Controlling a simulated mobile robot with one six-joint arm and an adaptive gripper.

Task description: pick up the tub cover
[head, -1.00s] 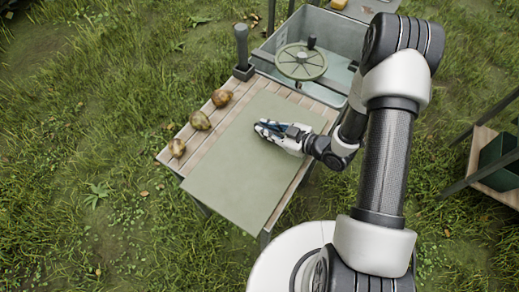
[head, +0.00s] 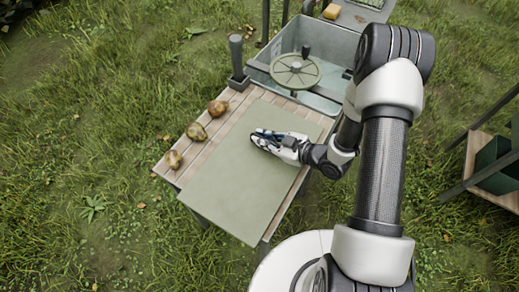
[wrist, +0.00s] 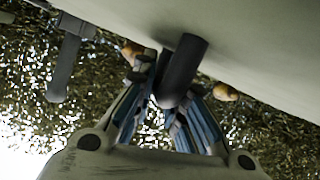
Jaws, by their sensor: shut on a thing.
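The tub cover (head: 235,180) is a large flat grey-green panel over the slatted table, its near end reaching past the table's front edge. My gripper (head: 260,138) is low over the middle of the panel, coming in from the right. In the wrist view the blue-lined fingers are closed around a dark round handle (wrist: 184,70) by the pale underside or face of the cover (wrist: 255,40). In the head view the handle is hidden by the gripper. I cannot tell whether the panel is clear of the slats.
Several pears (head: 196,131) lie along the table's left side. A dark upright post (head: 236,60) stands at the far left corner. Beyond is a grey tub (head: 325,45) with a green handwheel (head: 295,70) over it.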

